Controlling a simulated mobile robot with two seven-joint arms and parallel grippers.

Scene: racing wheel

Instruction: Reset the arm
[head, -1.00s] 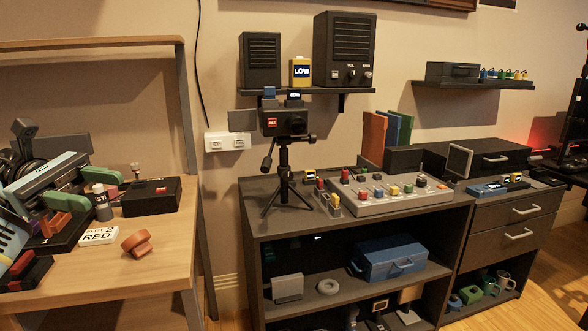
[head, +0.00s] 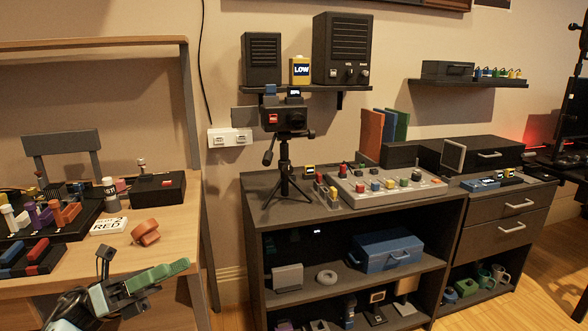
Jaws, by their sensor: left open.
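My left arm comes in at the bottom left. Its gripper (head: 156,277), with green fingers, is in front of the wooden desk's near edge and low in the picture. It is open, and I see nothing between the fingers. The fingers are seen nearly edge-on, so the gap hardly shows. My right gripper is not in view.
The wooden desk (head: 180,205) holds an orange knob-like piece (head: 145,232), a white RED label block (head: 108,226), a black box (head: 157,188) and several coloured pegs and levers. The dark cabinet (head: 350,225) stands right, with a camera on a tripod (head: 284,160).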

